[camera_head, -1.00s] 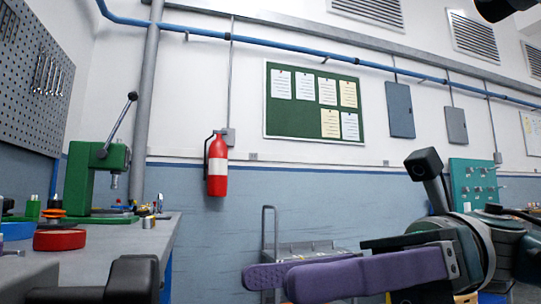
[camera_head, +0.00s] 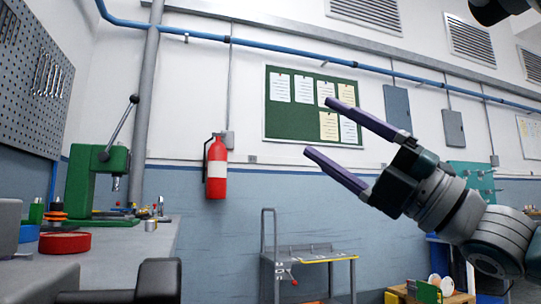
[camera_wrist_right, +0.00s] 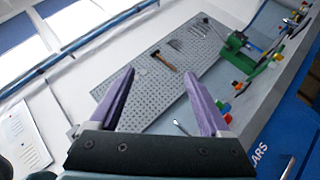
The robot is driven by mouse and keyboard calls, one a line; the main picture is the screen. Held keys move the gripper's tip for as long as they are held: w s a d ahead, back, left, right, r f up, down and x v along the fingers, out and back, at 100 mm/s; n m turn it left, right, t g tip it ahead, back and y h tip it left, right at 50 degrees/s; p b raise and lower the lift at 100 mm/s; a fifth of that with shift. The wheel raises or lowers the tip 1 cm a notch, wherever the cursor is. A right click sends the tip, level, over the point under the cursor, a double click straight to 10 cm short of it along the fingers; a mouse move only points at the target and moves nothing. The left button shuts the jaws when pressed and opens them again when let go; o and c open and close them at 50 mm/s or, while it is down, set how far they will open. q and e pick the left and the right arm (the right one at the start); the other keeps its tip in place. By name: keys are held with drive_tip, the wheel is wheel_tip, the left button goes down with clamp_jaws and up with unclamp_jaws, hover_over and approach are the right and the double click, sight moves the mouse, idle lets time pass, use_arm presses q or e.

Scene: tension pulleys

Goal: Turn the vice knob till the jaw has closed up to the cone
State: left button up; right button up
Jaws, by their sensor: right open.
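My right gripper (camera_head: 322,128) is raised in front of the wall in the head view, with its two purple fingers apart and nothing between them. The fingers also show open in the right wrist view (camera_wrist_right: 161,76). They are clear of the workbench (camera_head: 135,250). I cannot make out the vice knob, the jaw or the cone in either view. A grey block (camera_head: 9,228) is cut off at the left edge; I cannot tell whether it is part of the vice.
A green press (camera_head: 90,180) stands on the bench, near a red round dish (camera_head: 65,243). The right wrist view shows a pegboard (camera_wrist_right: 165,70) with a hammer (camera_wrist_right: 164,60).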

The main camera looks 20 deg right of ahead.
use_arm(q)
drive_tip(key=shift+a, duration=0.3)
use_arm(e)
drive_tip(key=w+d+f+m+t+h, duration=0.1)
drive_tip(key=w+d+m+t+h, duration=0.3)
drive_tip(key=m+h, duration=0.4)
drive_tip(key=d+m, duration=0.1)
drive_tip(key=m, duration=0.1)
drive_tip(key=shift+f+m+t, duration=0.15)
drive_tip(key=shift+m+t, duration=0.15)
